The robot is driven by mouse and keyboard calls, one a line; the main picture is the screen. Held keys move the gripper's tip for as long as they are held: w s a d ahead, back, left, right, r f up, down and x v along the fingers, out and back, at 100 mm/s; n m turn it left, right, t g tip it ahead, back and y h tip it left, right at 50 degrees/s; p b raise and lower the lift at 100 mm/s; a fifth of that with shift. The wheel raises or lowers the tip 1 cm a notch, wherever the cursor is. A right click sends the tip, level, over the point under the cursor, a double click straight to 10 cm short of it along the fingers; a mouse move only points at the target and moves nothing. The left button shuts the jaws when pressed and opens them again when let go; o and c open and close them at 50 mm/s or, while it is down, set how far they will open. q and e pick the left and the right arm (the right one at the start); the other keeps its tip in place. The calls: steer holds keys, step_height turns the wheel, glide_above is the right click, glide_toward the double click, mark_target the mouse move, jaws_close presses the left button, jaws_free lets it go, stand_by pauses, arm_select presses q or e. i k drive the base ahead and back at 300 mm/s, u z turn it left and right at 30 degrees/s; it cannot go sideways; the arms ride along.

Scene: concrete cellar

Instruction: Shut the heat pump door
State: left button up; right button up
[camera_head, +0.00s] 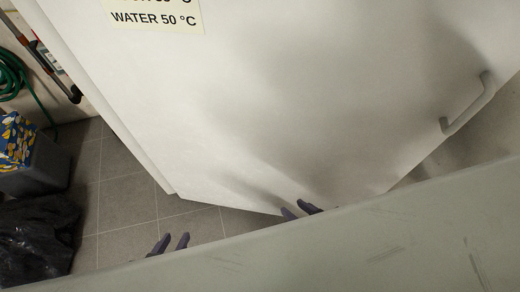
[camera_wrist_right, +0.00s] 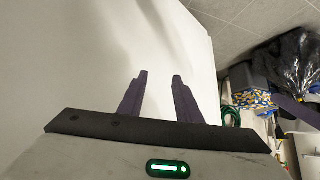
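The white heat pump door (camera_head: 290,90) fills most of the head view, with a "WATER 50 °C" label (camera_head: 155,15) at its upper left and a grey bar handle (camera_head: 467,105) near its right edge. I cannot tell how far it stands from its frame. My right gripper (camera_head: 302,210) is at the door's lower edge, its fingers apart and empty; contact is unclear. In the right wrist view the right gripper (camera_wrist_right: 155,95) shows a gap between its fingers, with the white panel (camera_wrist_right: 90,60) behind. My left gripper (camera_head: 168,243) is open and empty over the floor, left of the door.
Grey tiled floor (camera_head: 125,205) lies left of the door. A grey bin with a blue and yellow patterned top (camera_head: 32,165) and a black plastic bag (camera_head: 35,235) stand at the left. A green hose (camera_head: 14,75) hangs by the wall above them.

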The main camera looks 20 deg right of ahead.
mark_target(265, 106)
steer(key=z, duration=1.6)
steer(key=k, duration=0.55)
steer(key=u, duration=0.85)
